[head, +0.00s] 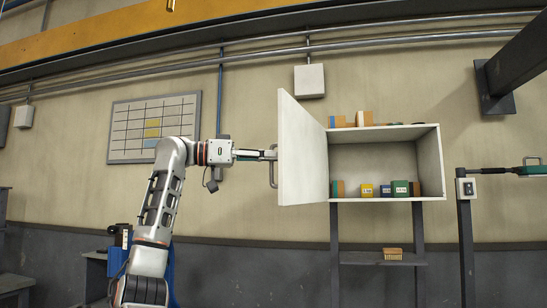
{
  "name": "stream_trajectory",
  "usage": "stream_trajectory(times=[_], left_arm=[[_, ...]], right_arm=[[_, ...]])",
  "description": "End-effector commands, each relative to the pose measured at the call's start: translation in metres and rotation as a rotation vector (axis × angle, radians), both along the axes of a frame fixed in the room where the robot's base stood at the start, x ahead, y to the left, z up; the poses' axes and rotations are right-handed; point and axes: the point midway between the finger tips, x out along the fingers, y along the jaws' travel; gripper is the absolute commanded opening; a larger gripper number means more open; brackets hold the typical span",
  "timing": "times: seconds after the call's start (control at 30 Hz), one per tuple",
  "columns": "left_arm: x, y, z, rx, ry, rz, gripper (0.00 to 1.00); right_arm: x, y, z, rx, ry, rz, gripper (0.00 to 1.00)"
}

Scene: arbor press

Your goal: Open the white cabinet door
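A metal bar handle (273,176) is on the door's left-facing side. My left gripper (268,154) reaches in from the left, with its fingertips at the upper part of this handle. The fingers overlap in this side view, so I cannot tell whether they are closed on it. My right gripper is not in view.
Several small coloured boxes (387,190) stand inside the cabinet, and others (363,118) stand on top. A brush (392,254) lies on the shelf (365,260) below. A dark post (466,240) with a switch box (466,188) stands at the right.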

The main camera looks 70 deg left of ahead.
Motion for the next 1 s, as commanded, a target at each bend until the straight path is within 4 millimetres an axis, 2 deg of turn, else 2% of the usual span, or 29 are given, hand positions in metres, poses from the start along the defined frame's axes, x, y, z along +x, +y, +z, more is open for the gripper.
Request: stream_trajectory(times=[0.3,0.43,0.57,0.8,1.0], left_arm=[[-0.001,0.0,0.0,0.001,0.002,0.001,0.14],[-0.009,0.002,0.0,0.001,0.001,0.004,0.14],[-0.03,0.004,0.0,0.0,0.0,0.006,0.14],[-0.08,0.008,0.0,0.0,0.0,0.005,0.14],[-0.109,0.011,0.0,0.0,0.001,0.004,0.14]], right_arm=[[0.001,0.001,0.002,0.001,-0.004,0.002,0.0],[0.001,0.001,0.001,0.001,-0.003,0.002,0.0],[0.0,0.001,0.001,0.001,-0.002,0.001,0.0],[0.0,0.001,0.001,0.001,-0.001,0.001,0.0],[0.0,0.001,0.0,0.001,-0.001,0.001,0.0]])
